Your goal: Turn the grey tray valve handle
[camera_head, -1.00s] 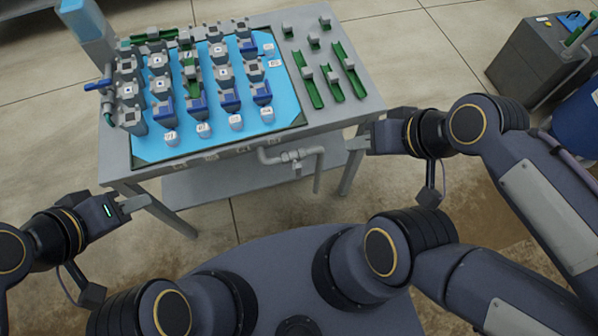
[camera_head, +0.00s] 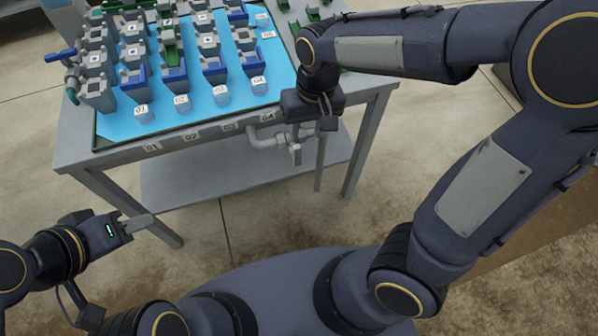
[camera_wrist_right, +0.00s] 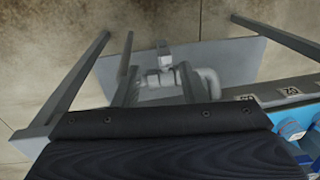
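The grey tray valve (camera_head: 294,150) sits on a grey pipe below the table's front edge. In the right wrist view its body shows with a light grey handle-like block (camera_wrist_right: 163,56) sticking out. My right gripper (camera_head: 308,133) points down at the valve and partly hides it in the head view. In the right wrist view its two fingers (camera_wrist_right: 157,84) stand apart, one on each side of the valve; I cannot tell whether they touch it. My left gripper (camera_head: 146,221) is away from the valve at lower left, and its finger gap is not clear.
The grey table (camera_head: 78,150) carries a blue tray (camera_head: 190,122) with several grey and blue blocks and numbered pots. Green channels (camera_head: 291,16) lie at the back right. A lower shelf (camera_head: 215,180) and table legs (camera_head: 368,145) surround the pipe.

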